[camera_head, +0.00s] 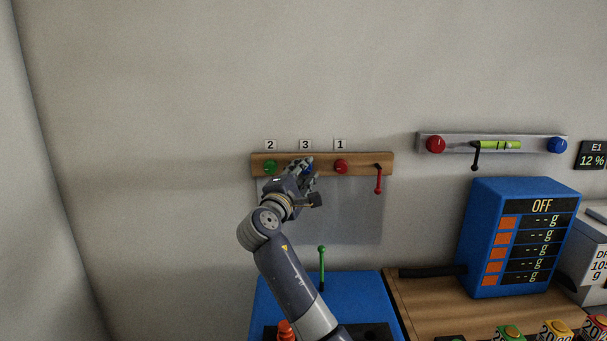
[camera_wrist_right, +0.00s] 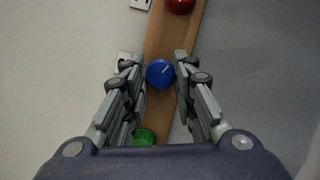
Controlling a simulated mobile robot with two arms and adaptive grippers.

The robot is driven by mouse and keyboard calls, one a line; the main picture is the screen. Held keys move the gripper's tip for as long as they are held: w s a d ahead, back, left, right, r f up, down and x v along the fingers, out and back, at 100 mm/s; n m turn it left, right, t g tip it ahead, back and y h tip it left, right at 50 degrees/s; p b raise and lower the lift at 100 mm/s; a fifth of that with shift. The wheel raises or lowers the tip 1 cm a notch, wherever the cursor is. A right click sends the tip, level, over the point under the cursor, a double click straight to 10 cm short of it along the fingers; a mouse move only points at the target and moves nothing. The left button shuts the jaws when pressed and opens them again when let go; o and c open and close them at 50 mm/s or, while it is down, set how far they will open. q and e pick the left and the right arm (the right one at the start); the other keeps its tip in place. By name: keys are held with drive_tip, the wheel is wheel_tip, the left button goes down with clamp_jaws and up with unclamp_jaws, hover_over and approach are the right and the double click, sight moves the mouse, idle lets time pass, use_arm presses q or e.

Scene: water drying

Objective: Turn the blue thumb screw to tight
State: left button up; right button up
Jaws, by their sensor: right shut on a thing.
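The blue thumb screw (camera_wrist_right: 160,74) sits on the wooden rail (camera_wrist_right: 161,113) under the label 3, with a short pale mark on its face. In the head view it is mostly hidden behind my right gripper (camera_head: 303,168). My right gripper, seen from the wrist (camera_wrist_right: 160,64), is shut on the blue screw, with a finger on either side of it. The green screw (camera_head: 270,167) is to its left and the red screw (camera_head: 341,166) to its right on the same rail. My left gripper is not in view.
A red-handled lever (camera_head: 378,181) hangs at the rail's right end. A metal rail (camera_head: 428,135) to the right carries other red and blue knobs. A green-knobbed lever (camera_head: 322,265) rises from a blue box below. A blue display box (camera_head: 520,190) reads OFF.

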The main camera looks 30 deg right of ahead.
drive_tip(key=m+y+p, duration=0.3)
drive_tip(key=m+p, duration=0.2)
drive_tip(key=m, duration=0.2)
drive_tip(key=m+t+y+p, duration=0.1)
drive_tip(key=m+y+p, duration=0.3)
drive_tip(key=m, duration=0.3)
drive_tip(key=d+r+m+y+p, duration=0.1)
drive_tip(key=m+y+p, duration=0.2)
drive_tip(key=m+p, duration=0.2)
drive_tip(key=shift+s+m+p, duration=0.3)
drive_tip(key=shift+m, duration=0.6)
drive_tip(key=shift+f+m+t+y, duration=0.1)
drive_tip(key=shift+m+t+y, duration=0.65)
drive_tip(key=shift+m, duration=0.35)
drive_tip(key=o, duration=1.1)
drive_tip(key=shift+c, duration=0.2)
